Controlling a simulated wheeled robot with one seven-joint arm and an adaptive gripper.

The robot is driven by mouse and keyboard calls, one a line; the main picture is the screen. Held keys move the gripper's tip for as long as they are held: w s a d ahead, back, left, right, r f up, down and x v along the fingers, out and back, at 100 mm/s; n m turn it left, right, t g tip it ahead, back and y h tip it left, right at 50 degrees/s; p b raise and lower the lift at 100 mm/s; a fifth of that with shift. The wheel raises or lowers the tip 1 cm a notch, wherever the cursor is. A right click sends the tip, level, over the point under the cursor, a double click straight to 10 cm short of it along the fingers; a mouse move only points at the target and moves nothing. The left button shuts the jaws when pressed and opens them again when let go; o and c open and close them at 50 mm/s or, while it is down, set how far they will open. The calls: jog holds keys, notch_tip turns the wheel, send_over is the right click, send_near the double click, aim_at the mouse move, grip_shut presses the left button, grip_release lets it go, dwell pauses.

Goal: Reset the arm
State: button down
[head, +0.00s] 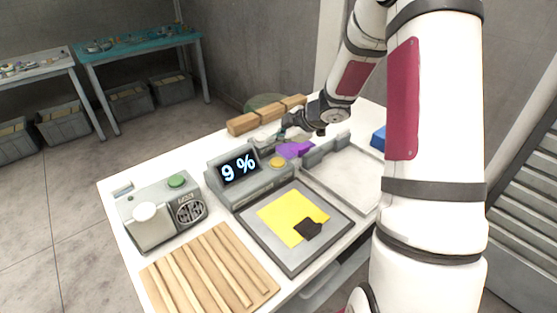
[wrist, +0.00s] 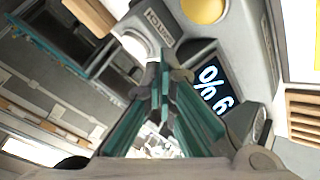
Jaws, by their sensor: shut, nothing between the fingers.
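My gripper (head: 284,130) is at the far side of the white table, above and behind the grey display unit (head: 262,190). In the wrist view my gripper (wrist: 162,72) has its teal fingers together, with nothing between them. The screen also shows rotated in the wrist view (wrist: 212,90), near the fingers. A purple object (head: 294,150) lies just below the gripper in the head view; whether they touch is unclear.
A grey-framed plate (head: 267,238) holds a yellow sheet (head: 286,212) with a black patch (head: 308,229). A grey box with a green button (head: 176,181), a slatted wooden board (head: 212,272), wooden blocks (head: 266,115), a pale tray (head: 345,178) and a blue object (head: 379,137) share the table.

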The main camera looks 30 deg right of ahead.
dwell(0.7)
notch_tip(320, 180, up, 10)
jog(key=s+d+m+t+h, duration=0.1)
jog(key=m+h, duration=0.2)
jog(key=h, duration=0.1)
jog(key=s+a+r+m+g+h, duration=0.15)
jog(key=s+r+m+h, duration=0.3)
jog(key=s+r, duration=0.5)
jog(key=s+a+m+g+y, duration=0.1)
jog(key=s+a, duration=0.3)
jog(key=s, duration=0.4)
jog(key=s+a+m+g+y, duration=0.1)
jog(key=s+a+m+y, duration=0.1)
jog(key=s+a, duration=0.3)
jog(key=s+a+f+m+g+y, duration=0.1)
jog(key=s+a, duration=0.4)
jog(key=s, duration=0.7)
jog(key=shift+s+m+g+y, duration=0.15)
jog(key=shift+m+g+y, duration=0.25)
jog(key=shift+m, duration=0.65)
